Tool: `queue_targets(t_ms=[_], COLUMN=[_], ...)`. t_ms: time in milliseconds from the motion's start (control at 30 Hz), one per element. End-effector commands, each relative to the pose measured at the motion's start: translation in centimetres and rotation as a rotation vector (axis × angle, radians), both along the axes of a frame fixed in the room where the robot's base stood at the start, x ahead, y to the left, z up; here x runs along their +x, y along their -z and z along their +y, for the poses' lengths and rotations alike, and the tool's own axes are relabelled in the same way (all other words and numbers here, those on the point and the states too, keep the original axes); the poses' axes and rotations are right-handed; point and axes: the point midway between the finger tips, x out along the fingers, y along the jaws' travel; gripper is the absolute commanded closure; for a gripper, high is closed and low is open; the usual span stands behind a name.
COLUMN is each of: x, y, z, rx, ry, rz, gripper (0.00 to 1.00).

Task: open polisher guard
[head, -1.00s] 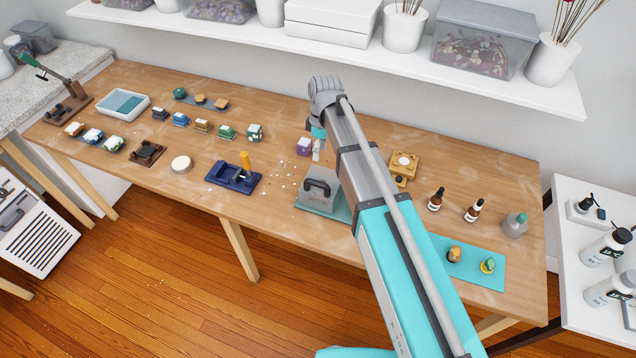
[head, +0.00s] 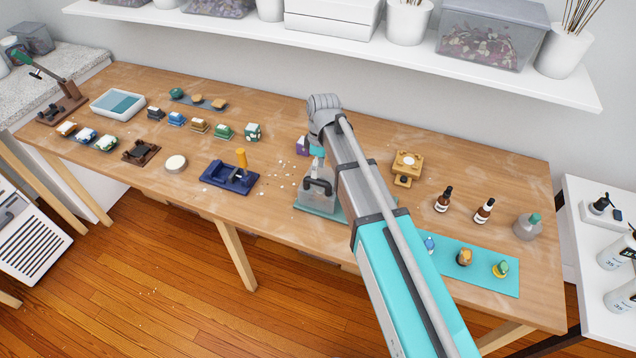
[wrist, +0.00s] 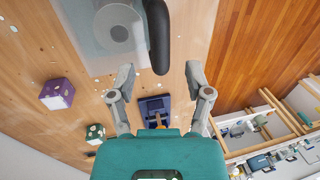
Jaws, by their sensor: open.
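The polisher guard (head: 311,199) is a clear grey cover with a dark handle (head: 318,185), seated on a teal base (head: 345,213) at the front middle of the bench. In the wrist view, the see-through guard (wrist: 85,22) is at the top, with a round polishing part visible through it. Its black handle (wrist: 158,40) runs down toward the space between my fingertips. My gripper (wrist: 160,78) is open and empty, its fingers on either side of the handle's lower end. In the head view, my gripper (head: 317,164) is just above and behind the guard, partly hidden by my arm.
A blue tool with a yellow handle (head: 230,176) stands left of the guard, with white crumbs between. A purple block (head: 302,146) is behind it. A yellow wooden fixture (head: 407,166), dropper bottles (head: 443,200) and a teal mat (head: 480,266) are to the right.

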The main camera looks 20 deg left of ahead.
Motion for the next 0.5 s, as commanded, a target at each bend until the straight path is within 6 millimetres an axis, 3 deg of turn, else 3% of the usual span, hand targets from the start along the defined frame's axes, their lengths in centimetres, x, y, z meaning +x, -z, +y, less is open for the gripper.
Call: queue_targets(t_ms=[200,500], x=[-0.4,-0.7], y=[2.1,3.6], z=[0.0,0.0], rx=[0.000,0.000], ry=[0.000,0.001], rz=[0.000,0.000], gripper=[0.35,0.35])
